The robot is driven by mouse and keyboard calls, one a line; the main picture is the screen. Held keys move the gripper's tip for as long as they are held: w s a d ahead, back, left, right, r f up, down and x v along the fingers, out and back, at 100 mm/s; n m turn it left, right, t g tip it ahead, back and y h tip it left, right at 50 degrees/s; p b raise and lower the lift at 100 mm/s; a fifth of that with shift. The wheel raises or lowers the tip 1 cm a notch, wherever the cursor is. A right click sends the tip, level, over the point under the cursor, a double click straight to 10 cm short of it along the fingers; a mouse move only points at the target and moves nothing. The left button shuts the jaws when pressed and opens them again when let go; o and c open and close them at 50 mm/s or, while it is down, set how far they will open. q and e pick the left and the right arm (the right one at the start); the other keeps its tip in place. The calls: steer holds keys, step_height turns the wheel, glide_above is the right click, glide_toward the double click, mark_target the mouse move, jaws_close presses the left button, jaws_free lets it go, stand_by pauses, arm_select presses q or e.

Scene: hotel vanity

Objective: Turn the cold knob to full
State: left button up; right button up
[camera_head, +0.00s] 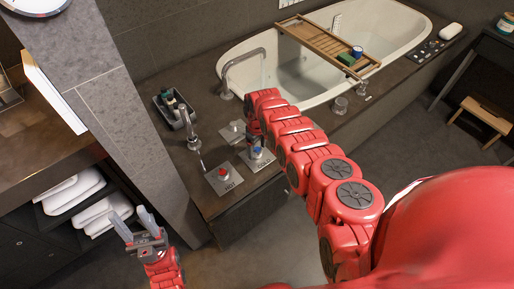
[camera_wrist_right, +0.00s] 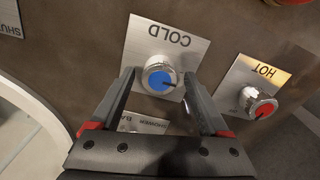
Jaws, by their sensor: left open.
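The cold knob (camera_wrist_right: 160,77) has a blue cap in a chrome ring on a plate marked COLD; a dark pointer mark on the cap points toward the lower right of the right wrist view. In the head view the blue cap (camera_head: 257,150) shows on the deck beside the tub. My right gripper (camera_wrist_right: 160,75) is open, its fingertips on either side of the knob with visible gaps. In the head view my right arm comes down over the knob and partly hides that area. My left gripper (camera_head: 138,226) is open and empty at the lower left, away from the knobs.
The hot knob (camera_wrist_right: 258,102), with a red cap, stands to the right in the wrist view. A metal spout (camera_head: 194,142) and a dark bottle tray (camera_head: 174,109) are on the deck. The bathtub (camera_head: 300,70) lies behind. White towels (camera_head: 75,190) sit on a shelf at left.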

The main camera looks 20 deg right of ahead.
mark_target(258, 150)
step_height(258, 150, up, 6)
steer(key=p, duration=0.3)
steer(key=shift+d+r, duration=0.1)
steer(key=shift+r, duration=0.15)
step_height(258, 150, up, 11)
steer(key=shift+b, duration=0.3)
stand_by(0.4)
